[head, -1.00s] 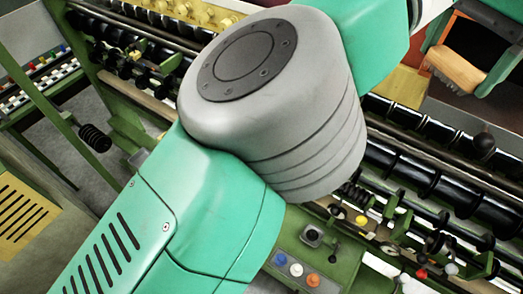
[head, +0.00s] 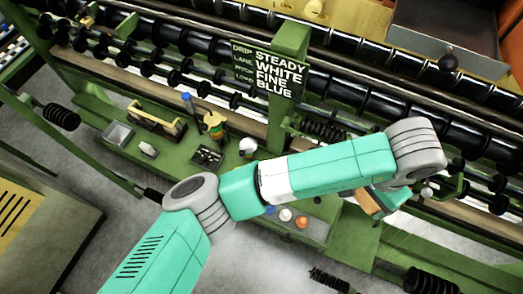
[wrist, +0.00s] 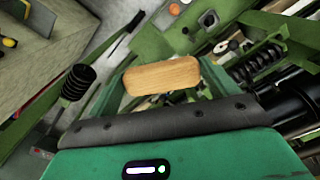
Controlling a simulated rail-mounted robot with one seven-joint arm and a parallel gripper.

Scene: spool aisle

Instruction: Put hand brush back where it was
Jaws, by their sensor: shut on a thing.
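The hand brush shows as a pale wooden block (wrist: 162,76) with rounded ends in the wrist view. It sits between the fingers of my gripper (wrist: 160,86), which is shut on it. Its bristles are hidden in that view. In the head view the brush (head: 368,203) is a small brown piece below my wrist, largely covered by the arm. My gripper (head: 385,198) shows there in part, over the right part of the green machine ledge. I cannot tell whether the brush touches anything below.
The green ledge (head: 180,165) carries a wooden holder (head: 155,120), a yellow cone (head: 213,124), a dark tray (head: 205,157), a grey box (head: 118,134) and coloured knobs (head: 285,215). A signboard (head: 268,72) stands behind. A grey metal box (head: 445,32) is at upper right.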

